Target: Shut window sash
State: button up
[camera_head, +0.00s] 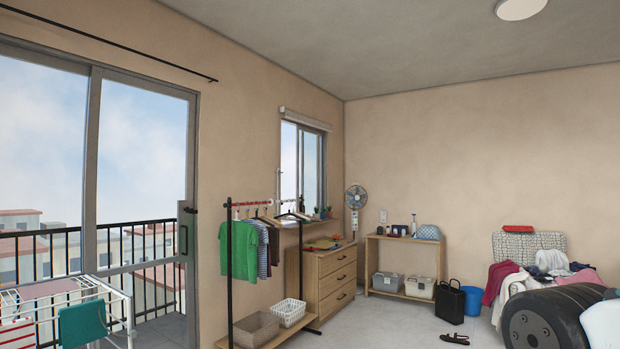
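The window (299,165) is set in the beige left wall near the room's corner, above the wooden dresser. It has a grey frame and a pale roller blind rolled up at its top. A grey-framed sash (310,165) fills its right part, and sky shows through the left part. From this steep angle I cannot tell whether the left part is glazed or an open gap. The lower window is partly hidden by the clothes rack and sill items. My gripper is not in view; a dark, rounded part of my arm shows at the lower right.
A clothes rack with a green shirt (239,250) and baskets (256,329) stands before the dresser (335,276). A fan (356,197), a low shelf (403,239), a black bag (449,302) and a laundry-covered chair (527,246) stand farther right. Sandals (455,339) lie on the floor.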

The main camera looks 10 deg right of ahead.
aim_at(297, 127)
jog(key=u, duration=0.55)
jog(key=i, duration=3.55)
jog(key=z, duration=1.7)
jog(key=i, duration=6.05)
